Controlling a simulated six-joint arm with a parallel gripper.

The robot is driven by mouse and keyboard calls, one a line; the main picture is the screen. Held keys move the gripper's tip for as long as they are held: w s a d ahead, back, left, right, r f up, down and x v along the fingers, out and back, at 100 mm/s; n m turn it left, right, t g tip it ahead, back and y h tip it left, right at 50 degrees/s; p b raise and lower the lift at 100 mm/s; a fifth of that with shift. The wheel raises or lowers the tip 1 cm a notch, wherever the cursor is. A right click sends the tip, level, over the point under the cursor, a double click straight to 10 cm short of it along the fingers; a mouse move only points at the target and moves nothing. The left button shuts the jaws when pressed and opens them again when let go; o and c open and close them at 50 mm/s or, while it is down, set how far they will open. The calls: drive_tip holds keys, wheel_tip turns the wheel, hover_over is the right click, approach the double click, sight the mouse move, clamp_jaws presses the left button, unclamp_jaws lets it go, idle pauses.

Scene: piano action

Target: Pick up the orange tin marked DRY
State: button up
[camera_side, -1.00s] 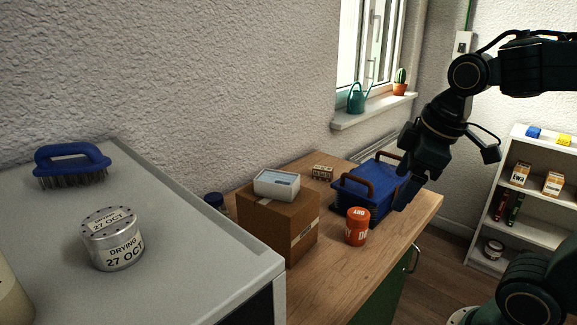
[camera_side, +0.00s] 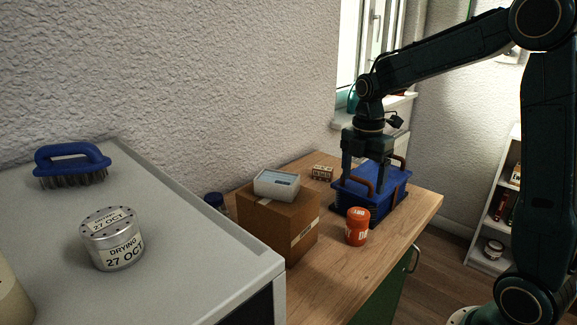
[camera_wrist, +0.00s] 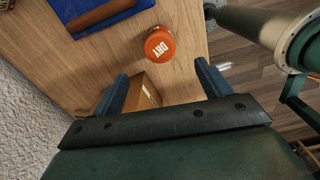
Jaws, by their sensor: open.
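The orange tin (camera_side: 358,227) stands upright on the wooden worktop (camera_side: 420,205), in front of the blue basket and right of the cardboard box. In the wrist view the orange tin (camera_wrist: 160,44) shows its lid marked DRY from above, beyond the fingers and roughly between their lines. My gripper (camera_side: 366,182) is open and empty. In the side view it hangs pointing down, above and behind the tin, overlapping the blue basket in the picture. In the wrist view its two fingers (camera_wrist: 160,85) are spread wide apart.
A blue basket (camera_side: 381,206) with brown handles stands close behind the tin. A cardboard box (camera_side: 270,228) with a white container (camera_side: 276,184) on top stands to the left. A grey cabinet top in front holds a silver tin (camera_side: 112,250) and a blue brush (camera_side: 71,165).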

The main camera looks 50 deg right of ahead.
sight(359, 211)
drive_tip(key=shift+w+d+f, duration=0.1)
drive_tip(key=shift+d+f, duration=0.05)
drive_tip(key=shift+f, duration=0.05)
drive_tip(key=shift+f, duration=0.1)
drive_tip(key=shift+f, duration=4.2)
drive_tip(key=shift+s+f, duration=0.15)
drive_tip(key=shift+f, duration=1.15)
drive_tip(key=shift+s+f, duration=0.1)
drive_tip(key=shift+f, duration=1.2)
drive_tip(key=c, duration=1.1)
drive_tip(key=shift+c, duration=0.2)
